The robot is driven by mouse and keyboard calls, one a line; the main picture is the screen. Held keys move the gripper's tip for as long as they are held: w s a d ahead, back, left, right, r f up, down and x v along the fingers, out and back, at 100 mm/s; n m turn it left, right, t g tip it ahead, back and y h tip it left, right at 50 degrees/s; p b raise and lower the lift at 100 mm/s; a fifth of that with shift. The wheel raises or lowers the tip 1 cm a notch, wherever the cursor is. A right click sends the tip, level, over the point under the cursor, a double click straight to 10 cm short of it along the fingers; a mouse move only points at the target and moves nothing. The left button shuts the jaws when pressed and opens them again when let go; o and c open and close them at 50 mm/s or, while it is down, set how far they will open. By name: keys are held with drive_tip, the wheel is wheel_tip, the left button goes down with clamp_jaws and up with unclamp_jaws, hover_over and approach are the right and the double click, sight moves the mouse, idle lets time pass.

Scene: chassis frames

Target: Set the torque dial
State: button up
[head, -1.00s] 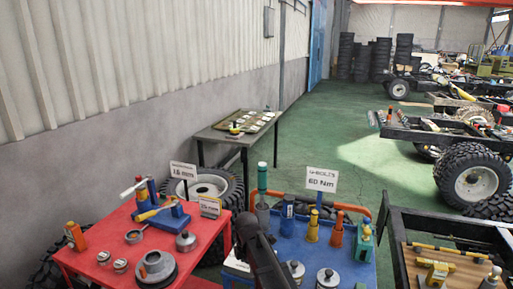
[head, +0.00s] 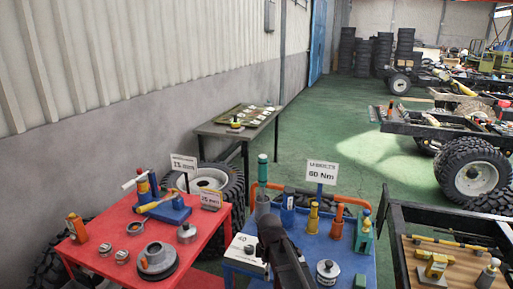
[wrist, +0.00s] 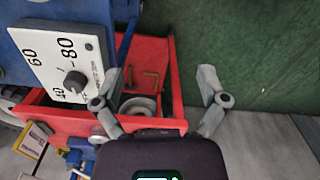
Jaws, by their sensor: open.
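The torque dial is a white plate (wrist: 60,60) marked 40, 60 and 80, with a small dark round knob (wrist: 76,82), on a blue body at upper left in the wrist view. I cannot tell exactly where the knob points. In the head view the white plate (head: 245,256) shows at the front left of the blue cart (head: 345,262), partly behind my dark arm. My gripper (wrist: 160,75) is open and empty, its fingers spread to the right of the dial, apart from it. A sign (head: 322,172) on the cart reads 60 Nm.
A red table (head: 105,232) with tools and round metal parts stands left of the cart. Bottles, tools and cans crowd the cart top. A black frame (head: 398,240) stands at right. In the wrist view an open red drawer (wrist: 165,75) lies below the fingers.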

drive_tip(key=s+d+f+m+b, duration=0.2)
drive_tip(key=s+d+m, duration=0.8)
drive_tip(key=d+m, duration=0.3)
drive_tip(key=shift+f+m, duration=0.3)
drive_tip(key=shift+m, duration=1.4)
